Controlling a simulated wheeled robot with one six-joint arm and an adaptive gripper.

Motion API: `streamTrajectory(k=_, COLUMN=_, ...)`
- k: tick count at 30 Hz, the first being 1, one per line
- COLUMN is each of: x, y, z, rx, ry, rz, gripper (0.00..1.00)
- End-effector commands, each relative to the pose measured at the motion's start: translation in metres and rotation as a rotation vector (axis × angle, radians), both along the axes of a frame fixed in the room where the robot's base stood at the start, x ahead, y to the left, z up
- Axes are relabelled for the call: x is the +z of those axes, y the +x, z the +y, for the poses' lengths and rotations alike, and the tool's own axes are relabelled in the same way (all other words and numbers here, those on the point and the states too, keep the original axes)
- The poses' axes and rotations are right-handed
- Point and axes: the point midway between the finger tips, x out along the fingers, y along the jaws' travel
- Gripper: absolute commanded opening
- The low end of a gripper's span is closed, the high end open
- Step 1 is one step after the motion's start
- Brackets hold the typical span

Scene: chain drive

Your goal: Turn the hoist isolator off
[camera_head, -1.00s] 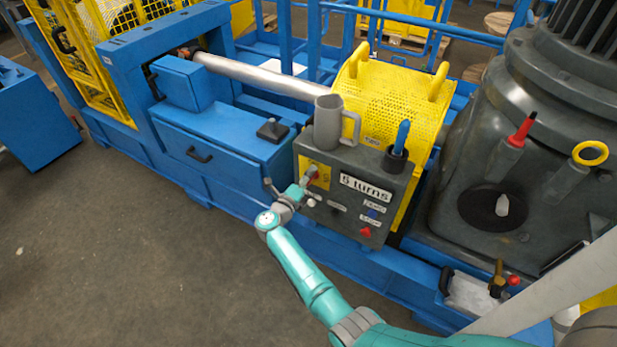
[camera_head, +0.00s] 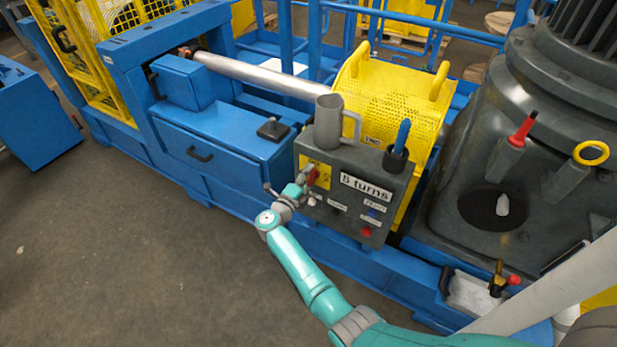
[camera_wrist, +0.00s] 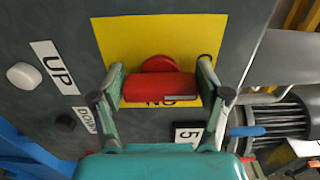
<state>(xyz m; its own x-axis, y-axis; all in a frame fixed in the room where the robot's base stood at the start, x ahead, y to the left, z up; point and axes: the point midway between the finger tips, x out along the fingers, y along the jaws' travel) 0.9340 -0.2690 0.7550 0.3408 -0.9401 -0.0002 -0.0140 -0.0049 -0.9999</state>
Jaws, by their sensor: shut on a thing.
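The hoist isolator is a red handle (camera_wrist: 158,86) on a yellow plate (camera_wrist: 115,40) on the front of the grey control box. In the wrist view the handle lies crosswise between the two fingertips of my gripper (camera_wrist: 160,90), which is shut on it. Part of the plate's lettering shows beside the handle; the rest is covered. In the head view my gripper (camera_head: 307,180) is at the upper left of the control box (camera_head: 345,222) and hides much of the handle.
A white button (camera_wrist: 24,76) labelled UP and a dark button (camera_wrist: 65,122) sit beside the plate. A grey mug (camera_head: 327,122) and a cup (camera_head: 395,158) holding a blue-handled tool stand on the box. Open floor (camera_head: 130,270) lies at the left.

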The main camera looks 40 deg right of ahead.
Motion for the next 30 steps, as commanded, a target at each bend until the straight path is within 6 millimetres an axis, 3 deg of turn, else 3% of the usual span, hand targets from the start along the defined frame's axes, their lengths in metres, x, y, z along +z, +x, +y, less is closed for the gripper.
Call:
streamTrajectory(k=4, x=0.0, y=0.001, z=0.001, rx=0.003, ry=-0.001, rz=0.001, gripper=0.4)
streamTrajectory(k=5, x=0.0, y=0.001, z=0.001, rx=0.003, ry=0.0, rz=0.001, gripper=0.82)
streamTrajectory(k=7, x=0.0, y=0.001, z=0.0, rx=0.003, ry=0.0, rz=0.001, gripper=1.0)
streamTrajectory(k=20, x=0.0, y=-0.001, z=0.004, rx=0.002, ry=0.0, rz=0.0, gripper=1.0)
streamTrajectory(k=30, x=-0.001, y=-0.02, z=0.058, rx=0.005, ry=0.0, rz=0.0, gripper=1.0)
